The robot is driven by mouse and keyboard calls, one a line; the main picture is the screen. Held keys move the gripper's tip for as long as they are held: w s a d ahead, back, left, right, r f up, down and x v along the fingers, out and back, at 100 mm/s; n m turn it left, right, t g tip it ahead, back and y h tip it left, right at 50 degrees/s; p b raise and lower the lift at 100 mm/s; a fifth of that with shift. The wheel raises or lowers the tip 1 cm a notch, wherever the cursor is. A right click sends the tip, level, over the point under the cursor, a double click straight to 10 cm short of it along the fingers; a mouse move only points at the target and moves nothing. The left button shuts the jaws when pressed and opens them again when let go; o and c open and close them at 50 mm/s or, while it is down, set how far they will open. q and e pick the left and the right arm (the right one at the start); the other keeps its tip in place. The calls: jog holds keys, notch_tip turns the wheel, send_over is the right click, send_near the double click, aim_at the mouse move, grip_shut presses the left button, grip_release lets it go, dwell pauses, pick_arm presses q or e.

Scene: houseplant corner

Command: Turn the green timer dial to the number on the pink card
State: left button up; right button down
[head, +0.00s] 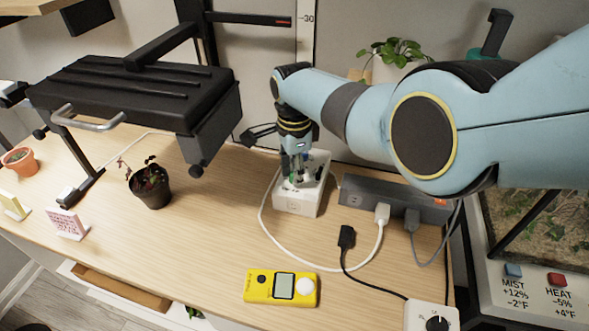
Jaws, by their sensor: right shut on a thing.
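The white timer box (312,202) stands on the wooden table near the back, right of centre. My right gripper (299,172) points down onto its top and is shut on the green timer dial (285,162). Only a little green shows; the fingers hide most of the dial, so its setting cannot be read. The pink card (67,223) stands at the left of the table; its number is too small to read. My left gripper is not in view.
A grey power strip (360,192) with plugs lies right of the timer, and a white cord curves in front. A black lamp (135,90) overhangs the left, above a potted plant (152,190). A yellow meter (280,288) lies in front. A terrarium (540,230) stands right.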

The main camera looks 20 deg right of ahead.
jog(key=shift+m, duration=1.1)
